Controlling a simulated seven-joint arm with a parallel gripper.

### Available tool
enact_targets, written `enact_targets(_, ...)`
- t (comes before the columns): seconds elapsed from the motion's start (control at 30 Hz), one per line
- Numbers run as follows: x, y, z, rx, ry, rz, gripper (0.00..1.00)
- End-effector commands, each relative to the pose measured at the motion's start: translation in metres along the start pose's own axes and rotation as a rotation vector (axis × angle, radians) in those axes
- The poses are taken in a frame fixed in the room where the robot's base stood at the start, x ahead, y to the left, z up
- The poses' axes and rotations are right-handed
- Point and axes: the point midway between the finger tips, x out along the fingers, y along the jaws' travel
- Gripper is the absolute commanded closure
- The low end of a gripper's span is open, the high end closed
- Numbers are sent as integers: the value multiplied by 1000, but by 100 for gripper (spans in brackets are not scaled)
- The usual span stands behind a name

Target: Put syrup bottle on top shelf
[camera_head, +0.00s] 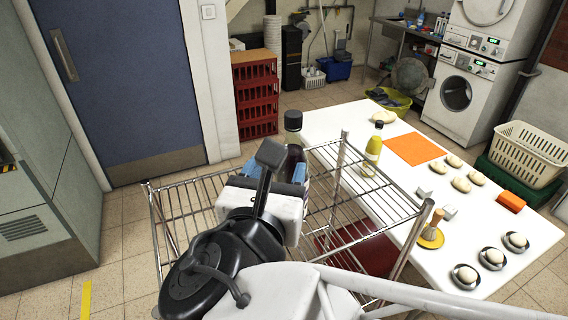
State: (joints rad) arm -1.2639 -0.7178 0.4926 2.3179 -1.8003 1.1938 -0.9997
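A dark bottle with a black cap (293,121), which looks like the syrup bottle, stands upright at my gripper (277,170). The gripper's blue finger pads show on either side, and it appears shut on the bottle's body. My wrist hides the bottle's lower part and most of the grip. The chrome wire rack (180,207) is below and around my gripper, with its top shelf bare where it shows. I cannot tell whether the bottle's base touches the shelf.
Red crates (255,95) stand behind.

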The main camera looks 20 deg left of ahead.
Motion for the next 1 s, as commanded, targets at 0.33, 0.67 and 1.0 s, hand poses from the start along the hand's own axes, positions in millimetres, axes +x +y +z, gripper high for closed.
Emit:
enact_targets(0.33,0,0,0,0,0,0,44)
enact_targets(0.67,0,0,0,0,0,0,44)
enact_targets(1.0,7,-12,-3,35,28,-41,44)
